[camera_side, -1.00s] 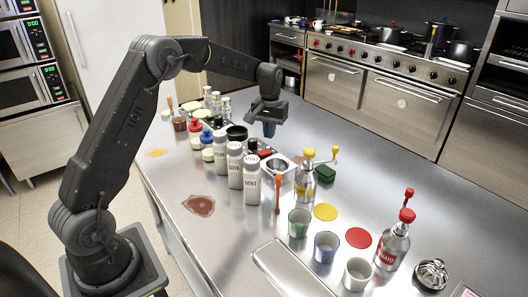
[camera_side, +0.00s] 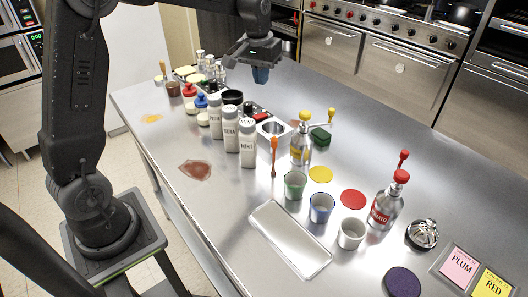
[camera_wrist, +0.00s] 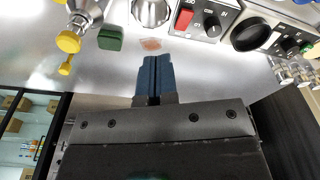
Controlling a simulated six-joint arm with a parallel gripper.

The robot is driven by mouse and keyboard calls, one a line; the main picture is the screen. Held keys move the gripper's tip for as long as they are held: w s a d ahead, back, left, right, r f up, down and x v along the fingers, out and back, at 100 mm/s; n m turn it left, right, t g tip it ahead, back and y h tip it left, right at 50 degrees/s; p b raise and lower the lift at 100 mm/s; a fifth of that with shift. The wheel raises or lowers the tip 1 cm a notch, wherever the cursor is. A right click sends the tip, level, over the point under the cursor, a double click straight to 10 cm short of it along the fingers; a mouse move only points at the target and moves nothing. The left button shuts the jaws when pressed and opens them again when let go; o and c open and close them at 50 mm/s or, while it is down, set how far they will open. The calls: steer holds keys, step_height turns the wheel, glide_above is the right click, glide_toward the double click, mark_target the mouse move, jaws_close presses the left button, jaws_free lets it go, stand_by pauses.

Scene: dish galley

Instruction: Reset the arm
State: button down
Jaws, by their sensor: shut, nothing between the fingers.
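My gripper (camera_side: 261,76) hangs over the far part of the steel counter in the side view, with its blue fingertips pointing down. In the wrist view my gripper (camera_wrist: 153,72) shows its two blue fingers pressed together with nothing between them. It is apart from the objects on the counter. My upper arm stands nearly upright at the left of the side view, and its top is cut off by the frame.
Labelled white bottles (camera_side: 231,131) stand left of the counter's middle. A yellow-capped bottle (camera_side: 301,148), a green block (camera_side: 320,137), cups (camera_side: 321,207), a tray (camera_side: 289,240) and a red-capped bottle (camera_side: 388,205) stand nearer. A control panel (camera_wrist: 206,20) shows in the wrist view.

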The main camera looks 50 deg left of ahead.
steer(key=s+d+r+m+t, duration=0.1)
steer(key=s+d+r, duration=0.25)
steer(key=s, duration=0.25)
steer(key=s+d+r+m+t, duration=0.1)
steer(key=s+d+r, duration=0.1)
steer(key=s+d, duration=0.3)
steer(key=s+d+f+m+t, duration=0.1)
steer(key=s, duration=0.6)
steer(key=s+d+f+m+t, duration=0.1)
steer(key=s, duration=0.6)
steer(key=shift+s+d+f+m, duration=0.3)
steer(key=shift+d+f, duration=0.1)
